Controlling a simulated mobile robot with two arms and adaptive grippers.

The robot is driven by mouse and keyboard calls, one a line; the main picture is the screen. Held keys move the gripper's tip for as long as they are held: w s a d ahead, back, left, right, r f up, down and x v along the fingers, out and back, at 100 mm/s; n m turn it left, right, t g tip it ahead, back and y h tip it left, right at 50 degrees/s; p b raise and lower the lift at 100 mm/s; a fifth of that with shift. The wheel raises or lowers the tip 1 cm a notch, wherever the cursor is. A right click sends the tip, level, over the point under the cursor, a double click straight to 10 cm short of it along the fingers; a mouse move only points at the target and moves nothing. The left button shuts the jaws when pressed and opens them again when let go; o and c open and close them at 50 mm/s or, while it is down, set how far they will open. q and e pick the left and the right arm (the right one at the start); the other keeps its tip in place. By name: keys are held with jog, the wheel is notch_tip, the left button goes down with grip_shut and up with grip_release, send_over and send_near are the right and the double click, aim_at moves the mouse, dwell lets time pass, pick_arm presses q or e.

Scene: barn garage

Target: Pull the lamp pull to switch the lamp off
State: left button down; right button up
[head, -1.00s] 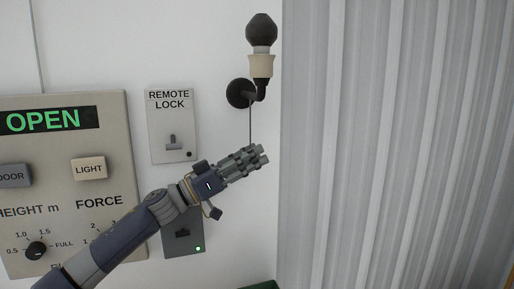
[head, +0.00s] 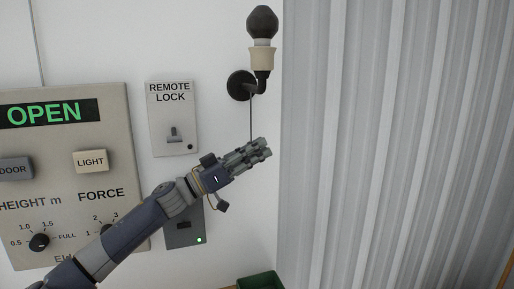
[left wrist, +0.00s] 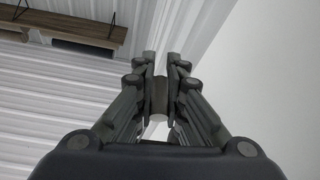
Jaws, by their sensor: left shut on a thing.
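The wall lamp (head: 262,58) has a dark, unlit-looking bulb, a cream socket and a black wall mount. Its thin pull cord (head: 251,120) hangs straight down from the mount to my left gripper (head: 260,149). In the left wrist view my left gripper (left wrist: 160,62) is shut on the brownish lamp pull (left wrist: 159,96), which sits between the fingers. In the head view the pull is hidden by the fingers. My right gripper is not in view.
A control panel (head: 62,185) reading OPEN is on the wall at left. A REMOTE LOCK switch plate (head: 172,118) and a grey box with a green light (head: 185,232) are near my arm. Corrugated metal (head: 400,140) fills the right. A green bin (head: 258,281) is below.

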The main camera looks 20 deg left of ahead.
pick_arm(q)
jog(key=shift+f, duration=0.9)
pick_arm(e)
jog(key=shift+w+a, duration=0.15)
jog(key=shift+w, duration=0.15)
pick_arm(q)
jog(key=c, duration=1.6)
grip_release()
jog(key=v, duration=1.2)
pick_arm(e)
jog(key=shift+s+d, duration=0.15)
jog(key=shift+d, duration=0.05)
pick_arm(q)
jog(key=shift+f, duration=0.15)
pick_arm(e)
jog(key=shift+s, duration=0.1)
